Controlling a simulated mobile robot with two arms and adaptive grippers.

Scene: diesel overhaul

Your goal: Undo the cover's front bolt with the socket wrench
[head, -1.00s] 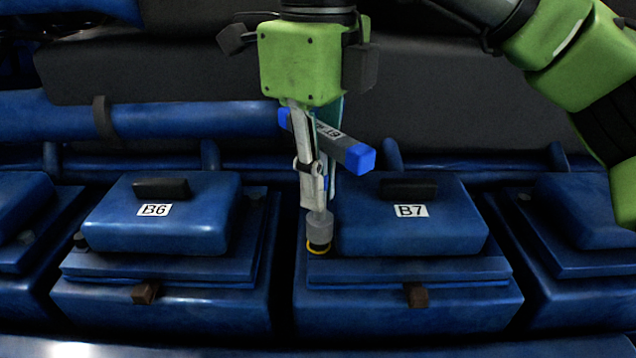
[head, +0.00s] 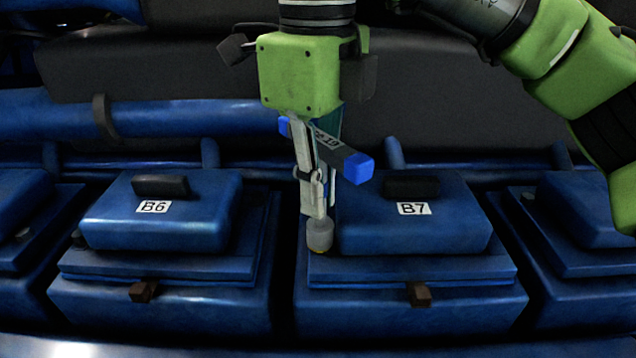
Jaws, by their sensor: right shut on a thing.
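My right gripper (head: 313,185) points down at the left edge of cover B7 (head: 455,225). It is shut on the socket wrench, whose bar has blue ends (head: 357,168) and a label ending in 19. The wrench's grey socket (head: 320,235) is upright at the left flange of B7, with a trace of yellow at its lower end. The bolt under the socket is hidden, so I cannot tell how far the socket sits over it. My left gripper is not in view.
Cover B6 (head: 150,228) stands to the left, with a dark gap between it and B7. Both covers have black handles on top and brown blocks (head: 418,294) at their fronts. A blue pipe (head: 190,117) runs behind.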

